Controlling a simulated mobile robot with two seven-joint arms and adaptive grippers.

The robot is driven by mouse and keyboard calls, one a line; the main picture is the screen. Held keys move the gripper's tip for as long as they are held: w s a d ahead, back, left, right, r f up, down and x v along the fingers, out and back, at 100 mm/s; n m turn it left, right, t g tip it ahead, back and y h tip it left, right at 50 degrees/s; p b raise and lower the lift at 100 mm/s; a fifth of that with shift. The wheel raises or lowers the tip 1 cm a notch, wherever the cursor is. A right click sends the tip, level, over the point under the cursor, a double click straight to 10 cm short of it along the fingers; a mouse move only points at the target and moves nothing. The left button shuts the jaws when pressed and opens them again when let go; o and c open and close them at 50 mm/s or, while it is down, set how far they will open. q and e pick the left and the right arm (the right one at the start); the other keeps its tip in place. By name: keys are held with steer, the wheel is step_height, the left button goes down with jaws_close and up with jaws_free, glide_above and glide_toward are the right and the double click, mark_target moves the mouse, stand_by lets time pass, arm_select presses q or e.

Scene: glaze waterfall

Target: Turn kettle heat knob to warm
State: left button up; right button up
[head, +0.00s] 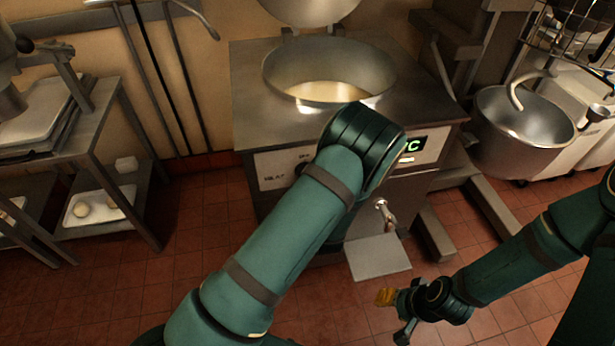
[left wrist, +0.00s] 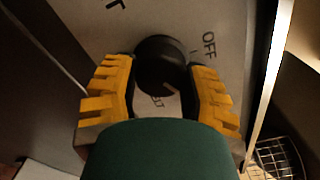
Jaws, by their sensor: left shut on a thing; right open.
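The steel kettle (head: 385,72) is set in a metal cabinet (head: 262,92), with pale liquid in its bottom. The cabinet's front panel (head: 272,160) has lettering and a green display (head: 408,145), partly covered by my left arm. In the left wrist view, the round black heat knob (left wrist: 160,65) sits between the yellow fingers of my left gripper (left wrist: 163,90), which is shut on it. "OFF" is printed to the knob's upper right; other lettering is partly hidden. In the head view my left arm hides that gripper. My right gripper (head: 397,314) is open and empty, low in front of the cabinet.
A mixer bowl (head: 520,130) stands at right. A metal rack (head: 100,110) with trays stands at left. Red tiled floor (head: 190,240) is open between.

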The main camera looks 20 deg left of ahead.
arm_select(q)
steer(key=o, duration=1.2)
steer(key=shift+w, duration=0.1)
steer(key=shift+o, duration=0.2)
steer(key=v, duration=1.2)
